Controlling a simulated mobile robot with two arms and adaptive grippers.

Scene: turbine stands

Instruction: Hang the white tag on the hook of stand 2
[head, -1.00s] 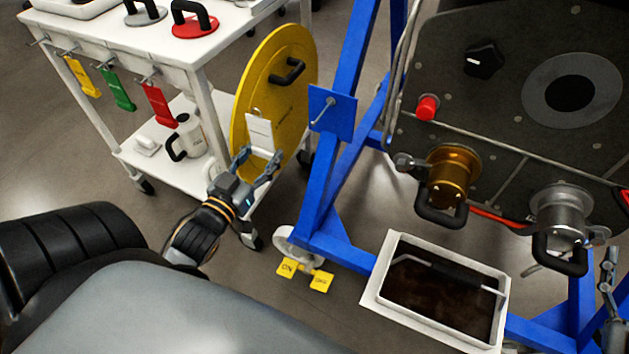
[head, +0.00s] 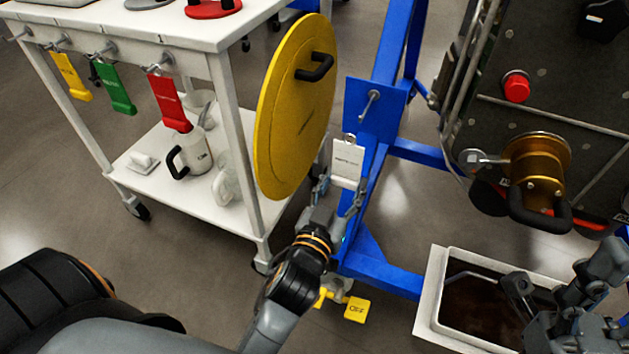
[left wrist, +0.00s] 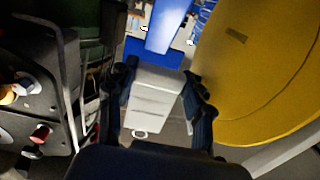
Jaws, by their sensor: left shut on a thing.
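The white tag (head: 348,162), with a small ring at its top, is upright between the fingers of my left gripper (head: 340,192), which is shut on its lower part. In the left wrist view, the tag (left wrist: 156,98) shows between both fingers of the left gripper (left wrist: 163,105), with its ring near the bottom. The hook (head: 371,101) sticks out from a blue plate (head: 393,112) on the blue stand (head: 375,258). The tag is just below and left of the hook, apart from it in the picture. No stand number is readable. My right gripper (head: 555,305) is partly seen over the tray; its jaw state is unclear.
A white cart (head: 228,135) stands left with yellow (head: 72,77), green (head: 115,89) and red (head: 170,102) tags hanging. A yellow disc (head: 296,125) is beside my left gripper. A white-rimmed tray (head: 432,290) and the turbine's gold fitting (head: 535,165) are right.

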